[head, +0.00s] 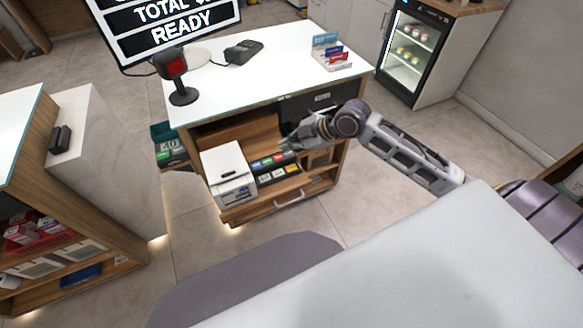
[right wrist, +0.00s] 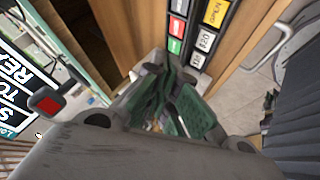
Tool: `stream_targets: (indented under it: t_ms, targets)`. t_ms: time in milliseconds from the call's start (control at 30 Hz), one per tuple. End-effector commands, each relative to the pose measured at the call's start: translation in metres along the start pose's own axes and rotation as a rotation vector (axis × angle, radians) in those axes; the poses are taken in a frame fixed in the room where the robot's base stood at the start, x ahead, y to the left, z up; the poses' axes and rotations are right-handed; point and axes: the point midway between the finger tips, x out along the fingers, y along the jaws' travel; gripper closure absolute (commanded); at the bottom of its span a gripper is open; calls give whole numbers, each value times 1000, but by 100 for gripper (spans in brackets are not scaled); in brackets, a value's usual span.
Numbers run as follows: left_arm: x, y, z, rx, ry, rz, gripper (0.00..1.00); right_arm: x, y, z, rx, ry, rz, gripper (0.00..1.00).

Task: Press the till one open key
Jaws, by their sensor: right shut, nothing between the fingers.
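A dark key panel (head: 277,166) with rows of coloured and white keys sits on the shelf under the white-topped counter. In the right wrist view the panel holds a red key (right wrist: 177,27), a green key (right wrist: 175,46), a yellow key (right wrist: 214,13) and white keys; I cannot tell which is the open key. My right gripper (head: 289,144) is beside the panel's upper right end in the head view. In the right wrist view its green-padded fingers (right wrist: 178,112) are shut and empty, just short of the keys; contact cannot be told. My left gripper is not in view.
A white printer (head: 229,174) stands left of the panel. A dark drawer front (head: 315,101) is under the countertop (head: 270,75). A scanner (head: 178,80), card terminal (head: 243,51) and card holder (head: 331,55) stand on top. Open floor lies in front.

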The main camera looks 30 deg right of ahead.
Motion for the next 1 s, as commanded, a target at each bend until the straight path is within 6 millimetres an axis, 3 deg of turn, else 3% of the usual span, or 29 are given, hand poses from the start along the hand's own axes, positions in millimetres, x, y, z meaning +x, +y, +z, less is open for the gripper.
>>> stream_targets:
  t_ms: [667, 1000]
  targets:
    - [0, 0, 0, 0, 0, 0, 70, 1, 0, 2, -53, -2, 1, 100]
    - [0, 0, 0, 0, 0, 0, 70, 14, -10, 11, -51, -1, -1, 100]
